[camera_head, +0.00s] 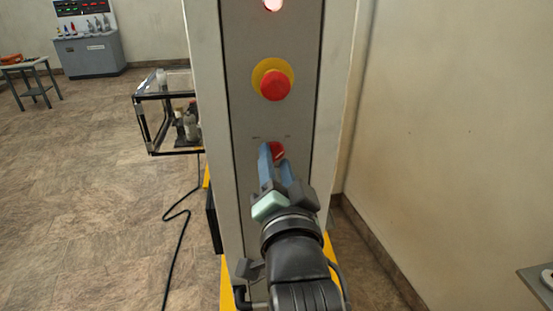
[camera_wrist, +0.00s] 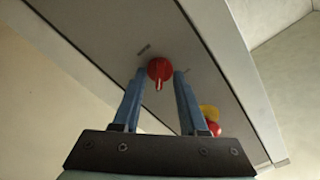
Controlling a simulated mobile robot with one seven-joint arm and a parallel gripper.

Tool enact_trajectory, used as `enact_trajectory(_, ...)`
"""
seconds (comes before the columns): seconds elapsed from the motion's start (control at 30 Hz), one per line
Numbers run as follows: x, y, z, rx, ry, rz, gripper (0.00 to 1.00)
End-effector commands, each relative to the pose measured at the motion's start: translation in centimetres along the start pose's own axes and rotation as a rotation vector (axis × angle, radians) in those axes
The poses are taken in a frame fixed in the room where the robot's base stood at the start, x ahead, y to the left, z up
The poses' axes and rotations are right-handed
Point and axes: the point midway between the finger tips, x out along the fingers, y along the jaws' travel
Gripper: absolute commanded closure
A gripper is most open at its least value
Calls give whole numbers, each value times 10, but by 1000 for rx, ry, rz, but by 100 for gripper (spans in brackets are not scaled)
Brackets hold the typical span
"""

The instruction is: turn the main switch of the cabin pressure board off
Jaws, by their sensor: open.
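The cabin pressure board (camera_head: 235,110) is a tall narrow grey panel in the middle of the head view. Its main switch (camera_head: 278,151) is a red round knob low on the panel, partly hidden by my fingers. In the wrist view the red switch (camera_wrist: 160,70) shows clearly, with a pale pointer mark on it and a small dark label on each side, too small to read. My gripper (camera_head: 274,160) is open, with its two blue fingers (camera_wrist: 157,88) on either side of the knob. I cannot tell whether they touch it.
A red emergency button (camera_head: 274,85) on a yellow ring sits above the switch, with a lit lamp (camera_head: 273,5) above that. A glass-sided case (camera_head: 155,115) juts out at left. A cable (camera_head: 177,215) lies on the floor. A wall stands at right.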

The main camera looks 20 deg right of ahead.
Motion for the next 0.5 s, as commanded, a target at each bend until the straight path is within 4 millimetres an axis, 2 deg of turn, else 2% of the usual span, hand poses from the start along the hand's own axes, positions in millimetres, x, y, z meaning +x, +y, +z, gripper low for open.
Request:
enact_trajectory(0.23,0,0,0,0,1,0,60)
enact_trajectory(0.43,0,0,0,0,1,0,96)
enact_trajectory(0.47,0,0,0,0,1,0,100)
enact_trajectory(0.5,0,0,0,0,1,0,100)
